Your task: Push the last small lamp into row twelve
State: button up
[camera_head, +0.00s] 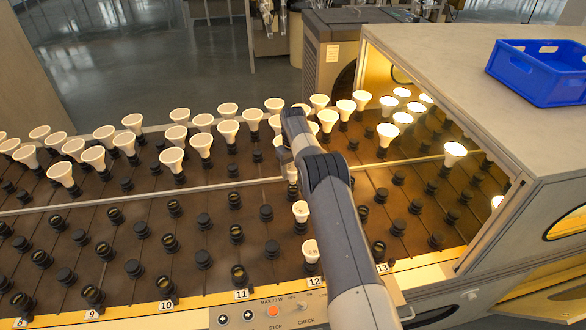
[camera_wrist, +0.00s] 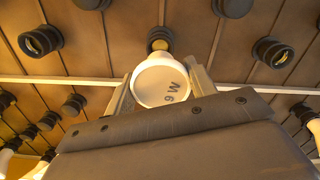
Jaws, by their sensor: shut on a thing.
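My gripper (camera_wrist: 162,84) is shut on a small white lamp (camera_wrist: 161,86), with one finger on each side of it. The lamp's round face, printed with a 9 and a W, faces the wrist camera. A dark socket with a brassy inside (camera_wrist: 158,40) shows just beyond the lamp; I cannot tell whether the lamp's base is in it. In the head view the held lamp (camera_head: 292,173) is partly hidden by my arm, in line with row twelve. Two small white lamps (camera_head: 300,211) (camera_head: 310,251) stand nearer in that row, above its label 12 (camera_head: 314,281).
Larger white lamps (camera_head: 201,143) stand in the far sockets, several glowing inside the open chamber (camera_head: 455,150) at right. Empty dark sockets (camera_head: 203,259) fill the near rows. A control panel (camera_head: 273,311) lies along the front edge. A blue crate (camera_head: 540,75) sits on the chamber top.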

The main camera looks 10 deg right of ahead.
aim_at(293, 177)
jog(key=shift+s, duration=0.1)
jog(key=shift+f+b, duration=0.1)
jog(key=shift+b, duration=0.2)
jog(key=shift+f+b, duration=1.5)
jog(key=shift+f, duration=0.4)
jog(key=o, duration=1.1)
jog(key=shift+c, duration=0.2)
notch_tip(293, 177, up, 11)
jog(key=shift+f+b, duration=0.1)
jog(key=shift+b, duration=0.3)
